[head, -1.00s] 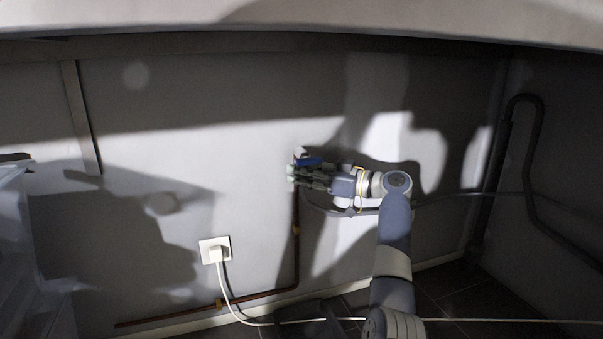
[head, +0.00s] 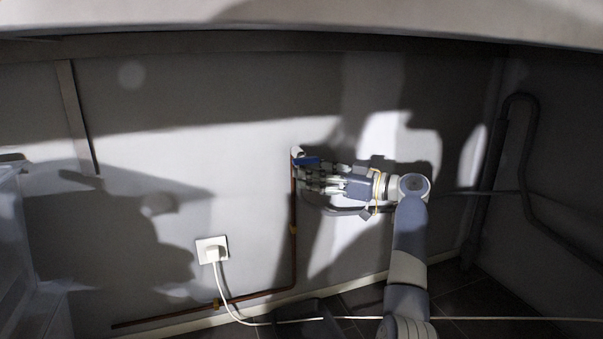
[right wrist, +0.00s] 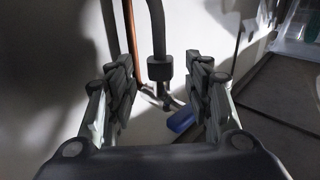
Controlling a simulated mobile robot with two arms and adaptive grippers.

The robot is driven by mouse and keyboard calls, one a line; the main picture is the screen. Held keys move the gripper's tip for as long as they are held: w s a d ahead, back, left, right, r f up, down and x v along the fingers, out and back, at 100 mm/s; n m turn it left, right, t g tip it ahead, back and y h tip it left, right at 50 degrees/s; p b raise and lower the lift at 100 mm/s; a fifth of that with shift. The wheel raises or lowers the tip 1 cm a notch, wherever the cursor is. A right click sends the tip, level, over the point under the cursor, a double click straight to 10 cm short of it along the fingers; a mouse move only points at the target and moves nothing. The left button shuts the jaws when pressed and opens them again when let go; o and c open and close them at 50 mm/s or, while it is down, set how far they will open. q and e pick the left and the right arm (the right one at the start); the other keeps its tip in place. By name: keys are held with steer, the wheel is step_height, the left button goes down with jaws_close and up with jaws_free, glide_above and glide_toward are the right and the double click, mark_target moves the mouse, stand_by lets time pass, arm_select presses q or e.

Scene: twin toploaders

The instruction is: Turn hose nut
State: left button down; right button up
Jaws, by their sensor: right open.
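The hose nut (right wrist: 160,68) is a dark ribbed collar at the end of a dark hose (right wrist: 156,25). In the right wrist view it shows between my two open fingers, apparently beyond their tips and untouched. A blue valve handle (right wrist: 182,118) shows below it, and also in the head view (head: 306,160). My right gripper (right wrist: 160,82) is open and empty. In the head view my right gripper (head: 303,180) points left, just right of the copper pipe's top, and hides the nut. My left gripper is not in view.
The copper pipe (head: 294,240) runs down the wall and then left near the floor. A socket with a white plug (head: 212,250) and cable is lower left. A grey drain hose (head: 530,150) bends at right. A pale overhanging edge (head: 300,20) crosses the top.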

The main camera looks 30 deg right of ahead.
steer(key=v, duration=0.7)
steer(key=shift+s+d, duration=0.2)
steer(key=shift+s, duration=0.05)
steer(key=shift+a+f, duration=0.1)
